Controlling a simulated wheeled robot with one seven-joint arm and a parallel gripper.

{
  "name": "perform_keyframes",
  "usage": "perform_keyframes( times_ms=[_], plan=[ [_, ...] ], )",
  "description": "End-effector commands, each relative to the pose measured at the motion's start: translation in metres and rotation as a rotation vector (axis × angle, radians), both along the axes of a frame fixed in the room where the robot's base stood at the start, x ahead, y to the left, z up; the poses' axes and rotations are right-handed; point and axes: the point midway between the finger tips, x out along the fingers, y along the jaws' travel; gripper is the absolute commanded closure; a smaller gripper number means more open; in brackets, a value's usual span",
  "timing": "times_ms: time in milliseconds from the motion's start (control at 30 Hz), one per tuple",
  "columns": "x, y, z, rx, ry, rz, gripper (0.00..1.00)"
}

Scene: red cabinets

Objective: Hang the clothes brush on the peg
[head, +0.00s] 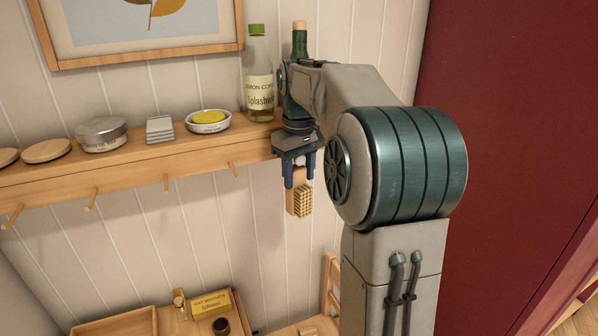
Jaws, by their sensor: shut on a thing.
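The clothes brush (302,202) has a light wooden body with a block of pale bristles facing the camera. It hangs upright below my gripper (300,180), which points down and is shut on its upper part. The brush is in front of the white panelled wall, just right of the shelf's pegs and clear of the surfaces below. Wooden pegs stick out under the shelf: one near the gripper (234,170), one in the middle (166,182), one further left (92,199) and another at the far left (14,215). My arm may hide further pegs on the right.
The wooden shelf (190,158) holds a labelled bottle (259,85), a dark green bottle (299,42), a dish with a yellow item (209,120), a round tin (102,134) and wooden discs. Below are a tray (120,323), a yellow box (211,305) and a dark cup (221,326).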

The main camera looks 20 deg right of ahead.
Motion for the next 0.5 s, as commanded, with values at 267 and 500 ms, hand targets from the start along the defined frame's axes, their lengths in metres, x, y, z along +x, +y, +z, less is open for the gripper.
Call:
perform_keyframes(
  times_ms=[267,500],
  plan=[
    [-0.0001,0.0,0.0003,0.0,0.0,0.0,0.94],
    [-0.0001,0.0001,0.0004,0.0,0.0,0.0,0.3]
  ],
)
